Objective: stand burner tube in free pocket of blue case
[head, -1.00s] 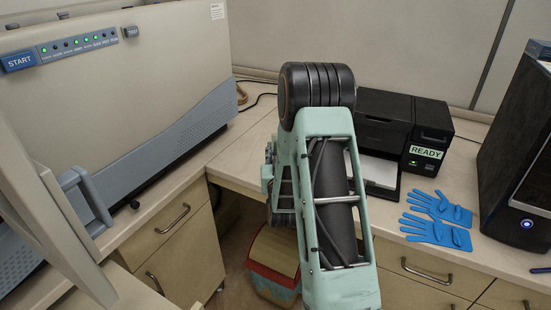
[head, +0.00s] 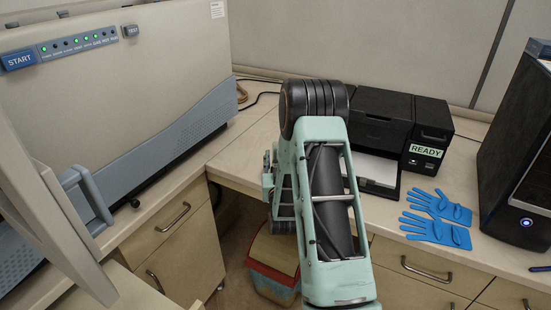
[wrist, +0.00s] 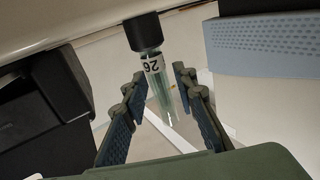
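In the wrist view, the burner tube (wrist: 160,95) is clear glass with a black cap and a white label bearing upside-down digits. It lies between the two fingers of my gripper (wrist: 157,82), capped end beyond the fingertips and glass end reaching back between them. The fingers stand apart, one on each side of the tube; I see no clear grip on it. What holds the capped end cannot be made out. In the head view my arm hides the gripper and the tube. No blue case with pockets can be made out in either view.
The spectrometer (head: 110,85) stands at left, with a blue-grey vented panel. A black printer (head: 380,125) marked READY, blue gloves (head: 437,230) and a black computer tower (head: 520,160) are on the counter at right. A red-rimmed bin (head: 275,265) sits on the floor below.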

